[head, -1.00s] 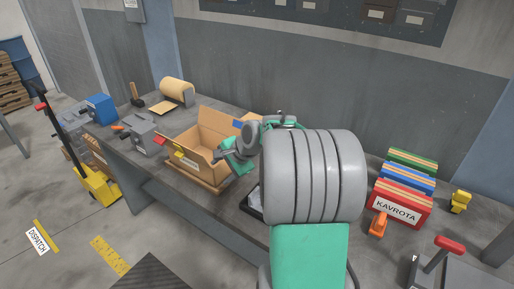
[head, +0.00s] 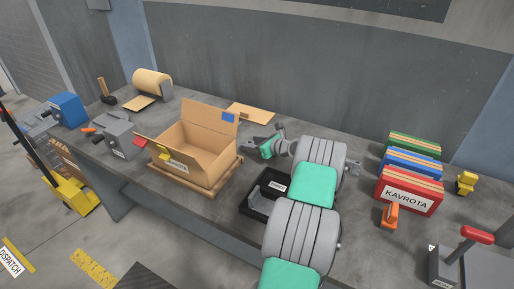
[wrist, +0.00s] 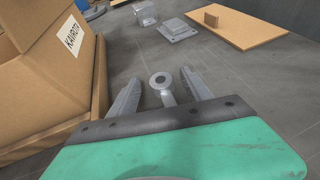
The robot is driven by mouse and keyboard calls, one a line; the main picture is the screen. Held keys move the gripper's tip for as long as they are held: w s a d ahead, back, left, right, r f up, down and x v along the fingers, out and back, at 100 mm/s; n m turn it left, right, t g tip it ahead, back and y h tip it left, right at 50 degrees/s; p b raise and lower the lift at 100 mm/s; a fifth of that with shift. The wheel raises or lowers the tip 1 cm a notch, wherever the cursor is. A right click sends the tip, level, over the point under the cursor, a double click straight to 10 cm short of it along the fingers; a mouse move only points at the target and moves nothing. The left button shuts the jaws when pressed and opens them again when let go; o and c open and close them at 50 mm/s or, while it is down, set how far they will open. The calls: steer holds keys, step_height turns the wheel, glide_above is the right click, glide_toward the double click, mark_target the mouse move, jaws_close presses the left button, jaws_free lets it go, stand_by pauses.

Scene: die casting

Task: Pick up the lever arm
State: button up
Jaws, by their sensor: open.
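A grey metal part with a round ring end, which looks like the lever arm (wrist: 160,83), lies on the table in the wrist view. Its ring shows between the fingers of my gripper (wrist: 158,90), and its rear is hidden by the gripper body. The fingers are apart, one on each side of the part, and I cannot tell if they touch it. In the head view my gripper (head: 254,145) is low over the table, just right of the open cardboard box; the lever arm cannot be made out there.
The cardboard box (head: 207,160) stands close left of my gripper. A black tray (head: 255,209) sits in front of it. Grey metal parts (wrist: 178,31) and a flat cardboard piece (wrist: 236,29) lie beyond. Colored KAVROTA bins (head: 405,196) stand at the right.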

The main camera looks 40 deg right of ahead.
steer(key=shift+w+f, duration=0.1)
steer(key=shift+w, duration=0.15)
steer(key=shift+s, duration=0.1)
jaws_close()
stand_by(0.3)
